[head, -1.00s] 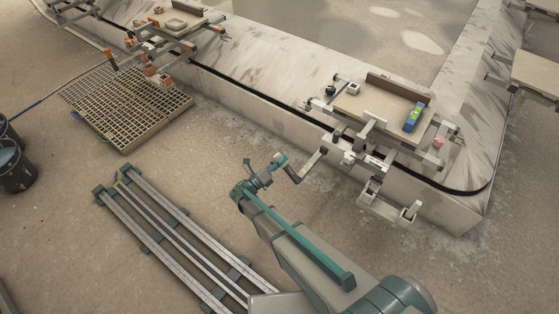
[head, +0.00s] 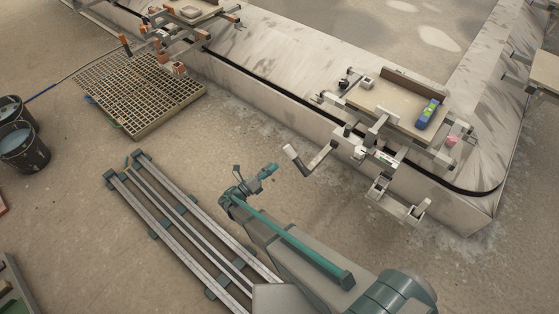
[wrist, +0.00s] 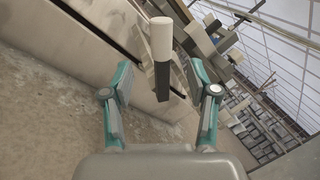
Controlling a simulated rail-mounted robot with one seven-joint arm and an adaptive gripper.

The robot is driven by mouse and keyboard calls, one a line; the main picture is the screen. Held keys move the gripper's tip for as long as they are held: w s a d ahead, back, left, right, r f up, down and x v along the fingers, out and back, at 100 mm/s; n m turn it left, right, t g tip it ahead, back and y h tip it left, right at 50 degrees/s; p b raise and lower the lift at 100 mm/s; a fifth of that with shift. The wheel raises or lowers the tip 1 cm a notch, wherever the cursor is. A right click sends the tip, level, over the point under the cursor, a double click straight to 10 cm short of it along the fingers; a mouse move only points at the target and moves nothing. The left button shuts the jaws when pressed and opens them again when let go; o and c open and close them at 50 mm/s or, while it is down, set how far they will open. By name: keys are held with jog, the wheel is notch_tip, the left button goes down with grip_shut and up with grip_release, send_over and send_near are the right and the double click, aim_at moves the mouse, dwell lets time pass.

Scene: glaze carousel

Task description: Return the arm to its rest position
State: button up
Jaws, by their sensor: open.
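My gripper (head: 262,175) is open and empty, at the end of my arm, low in the middle of the head view. In the wrist view its two teal and grey fingers (wrist: 160,82) stand wide apart. A crank handle with a pale grip (head: 291,153) sits just right of my gripper and slightly above it in the head view, with a visible gap. In the wrist view the pale grip (wrist: 161,38) and its dark lower part show beyond and between the fingers; nothing is clamped.
The carousel's long pale base (head: 290,110) runs behind the crank. A station with a tan board (head: 385,104) and a blue-green object (head: 428,113) is at right. A floor grating (head: 140,95), dark buckets (head: 22,148) and rails (head: 180,225) are left. Bare floor lies between grating and my gripper.

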jog(key=shift+v, duration=0.85)
jog(key=s+d+f+m+g+y+p, duration=0.1)
jog(key=s+d+f+m+g+y, duration=0.15)
jog(key=s+d+m+g, duration=0.35)
jog(key=s+d+f+m+g+y+p, duration=0.1)
jog(key=s+d+f+m+g, duration=0.2)
jog(key=s+m, duration=0.4)
jog(key=s+d+f+m+g+y+p, duration=0.1)
jog(key=s+d+f+m+g+y, duration=0.15)
jog(key=s+d+f+m, duration=0.35)
jog(key=s+d+r+m+g+y+p, duration=0.2)
jog(key=s+m, duration=0.6)
jog(key=s, duration=0.4)
jog(key=s+d+r+m+g+y+p, duration=0.1)
jog(key=s+r+m+g+y+p, duration=0.4)
jog(key=s+r+m+y, duration=0.3)
jog(key=s+r+g, duration=0.1)
jog(key=s, duration=0.3)
jog(key=shift+d+m, duration=0.3)
jog(key=shift+d, duration=0.05)
